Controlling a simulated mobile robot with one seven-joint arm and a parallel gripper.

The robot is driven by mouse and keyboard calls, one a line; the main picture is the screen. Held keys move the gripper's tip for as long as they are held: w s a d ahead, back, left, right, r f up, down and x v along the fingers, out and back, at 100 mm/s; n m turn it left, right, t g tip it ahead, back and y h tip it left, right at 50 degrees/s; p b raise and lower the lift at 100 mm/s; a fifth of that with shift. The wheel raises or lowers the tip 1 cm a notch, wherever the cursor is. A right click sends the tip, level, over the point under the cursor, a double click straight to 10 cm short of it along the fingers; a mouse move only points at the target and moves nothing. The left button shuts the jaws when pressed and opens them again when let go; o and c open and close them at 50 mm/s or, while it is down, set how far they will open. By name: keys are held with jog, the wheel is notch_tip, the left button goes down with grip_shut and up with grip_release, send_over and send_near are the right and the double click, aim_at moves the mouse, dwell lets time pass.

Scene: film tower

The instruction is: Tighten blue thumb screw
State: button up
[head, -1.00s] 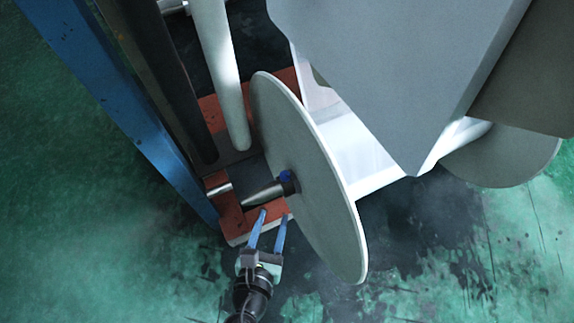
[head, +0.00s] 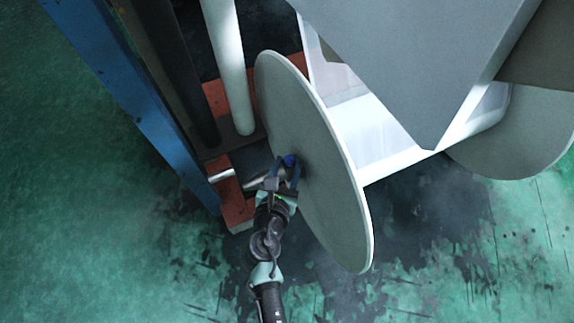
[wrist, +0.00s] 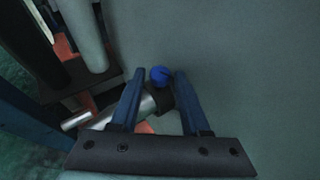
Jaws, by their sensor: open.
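The blue thumb screw (head: 290,160) sits on a dark collar at the hub of the large grey disc. My gripper (head: 283,177) is open. In the wrist view my gripper (wrist: 156,82) straddles the dark collar (wrist: 162,98) and the metal shaft. I cannot tell whether either finger touches the screw. The far side of the screw is hidden.
The grey disc (head: 310,150) stands close on the right of my gripper. A pale upright roller (head: 228,70), a dark roller (head: 168,75) and a blue frame beam (head: 125,95) stand to the left. The green floor (head: 130,270) at the front left is clear.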

grip_shut()
jog(key=shift+m+h, duration=0.3)
jog(key=shift+h, duration=0.1)
jog(key=m+h, duration=0.1)
jog(key=m+g+h, duration=0.1)
jog(key=a+m+g+h+b, duration=0.1)
jog(key=shift+w+m+h, duration=0.3)
jog(key=shift+m, duration=0.1)
jog(key=m+g+h, duration=0.1)
jog(key=m+g+h+b, duration=0.1)
jog(key=m, duration=0.1)
jog(key=m+g+h, duration=0.1)
jog(key=shift+w+a+f+g+h+b, duration=0.1)
jog(key=shift+w+a+g+h+b, duration=0.2)
jog(key=shift+w+a+g+b, duration=0.1)
jog(key=m+g+b, duration=0.1)
jog(key=m+g+h+b, duration=0.1)
jog(key=m+g+b, duration=0.2)
jog(key=b, duration=0.1)
jog(key=shift+w+f+m+g+h, duration=0.2)
jog(key=shift+w+m+g+h, duration=0.1)
jog(key=shift+w+h, duration=0.1)
jog(key=m+g+b, duration=0.2)
jog(key=b, duration=0.2)
jog(key=shift+w+r+g, duration=0.1)
jog(key=shift+r+g, duration=0.05)
jog(key=shift+g, duration=0.15)
jog(key=shift+m, duration=0.3)
